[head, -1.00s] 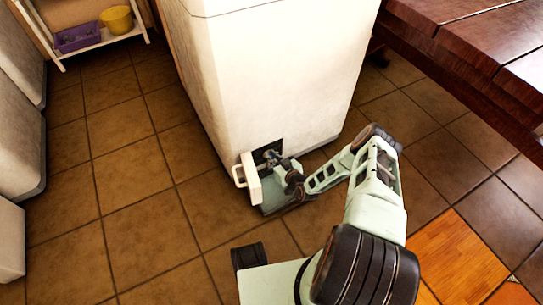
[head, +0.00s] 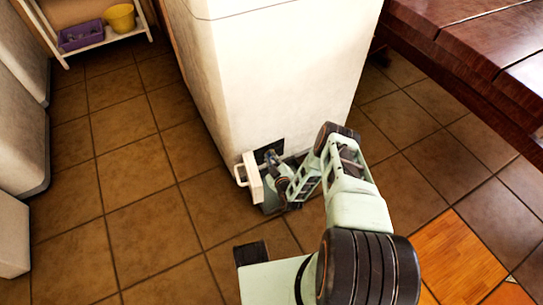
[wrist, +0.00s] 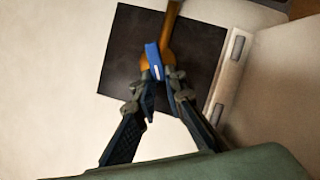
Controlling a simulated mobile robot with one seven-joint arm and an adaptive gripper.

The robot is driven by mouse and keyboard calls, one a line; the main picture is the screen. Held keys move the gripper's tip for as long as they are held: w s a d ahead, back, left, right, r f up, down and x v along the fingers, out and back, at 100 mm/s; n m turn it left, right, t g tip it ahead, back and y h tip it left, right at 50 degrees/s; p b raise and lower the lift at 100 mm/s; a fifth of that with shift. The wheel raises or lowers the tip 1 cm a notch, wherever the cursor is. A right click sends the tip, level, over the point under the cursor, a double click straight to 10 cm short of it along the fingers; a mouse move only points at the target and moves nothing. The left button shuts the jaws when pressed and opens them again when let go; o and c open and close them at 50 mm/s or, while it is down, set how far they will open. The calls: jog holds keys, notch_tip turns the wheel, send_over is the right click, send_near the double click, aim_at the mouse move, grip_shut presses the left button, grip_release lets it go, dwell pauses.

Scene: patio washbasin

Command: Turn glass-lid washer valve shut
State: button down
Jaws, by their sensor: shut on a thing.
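The white washer (head: 270,75) stands on the tiles, with a dark square recess (wrist: 122,55) low in its side. In the wrist view a brass-coloured pipe (wrist: 172,22) runs down into the recess. A blue valve handle (wrist: 153,58) sits in front of it, roughly in line with the pipe and slightly tilted. My gripper (wrist: 160,84) is shut on the lower end of the handle. In the head view my gripper (head: 272,160) is at the recess, and the handle is too small to make out there.
A small white door (head: 249,178) stands open at the left of the recess; it also shows close by my right finger in the wrist view (wrist: 232,85). A dark wooden table (head: 470,50) stands at the right. Tiled floor (head: 140,200) is clear at the left.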

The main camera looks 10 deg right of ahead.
jog(key=shift+a+n, duration=0.15)
jog(key=shift+n, duration=0.35)
jog(key=c, duration=2)
grip_release()
jog(key=shift+f, duration=0.1)
notch_tip(320, 180, up, 10)
jog(key=shift+r, duration=0.1)
jog(key=shift+o, duration=0.6)
